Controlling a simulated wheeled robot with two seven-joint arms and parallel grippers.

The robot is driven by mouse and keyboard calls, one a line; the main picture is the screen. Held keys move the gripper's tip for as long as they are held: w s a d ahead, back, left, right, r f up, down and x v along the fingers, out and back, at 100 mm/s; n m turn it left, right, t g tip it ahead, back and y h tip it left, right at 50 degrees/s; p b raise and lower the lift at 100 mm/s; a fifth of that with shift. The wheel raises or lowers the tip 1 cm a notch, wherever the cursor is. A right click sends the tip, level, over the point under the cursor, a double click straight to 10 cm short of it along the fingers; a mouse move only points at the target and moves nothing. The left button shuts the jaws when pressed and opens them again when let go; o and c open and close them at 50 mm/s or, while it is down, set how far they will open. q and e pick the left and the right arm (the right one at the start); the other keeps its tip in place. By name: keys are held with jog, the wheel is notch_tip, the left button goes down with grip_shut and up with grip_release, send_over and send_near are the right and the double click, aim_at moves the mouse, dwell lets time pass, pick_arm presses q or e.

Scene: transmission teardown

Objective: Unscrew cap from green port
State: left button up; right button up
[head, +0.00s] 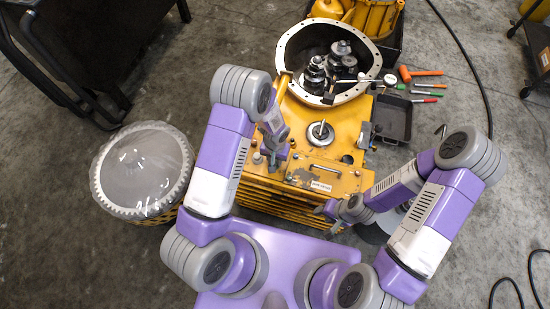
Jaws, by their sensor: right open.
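A yellow transmission housing (340,135) stands in front of me. No green port can be made out on it, and I cannot tell which fitting is the cap. A round silver fitting (321,132) sits on its top face, and a dark round hole (347,159) shows to its right. My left gripper (272,157) points down at the housing's left side; its fingers are too small to tell whether they hold anything. My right gripper (326,212) is open beside the housing's near right corner, partly hidden by my own arm.
The large round opening (285,62) at the back holds gears and shafts. A dark tray (393,120) is at the right, with an orange hammer (420,74) and several coloured-handled tools beyond it. A plastic-covered round basket (140,170) stands left. Cables lie on the right floor.

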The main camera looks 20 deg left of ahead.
pick_arm(q)
grip_shut()
jog(key=shift+r+p, duration=1.4)
jog(key=shift+r, duration=0.6)
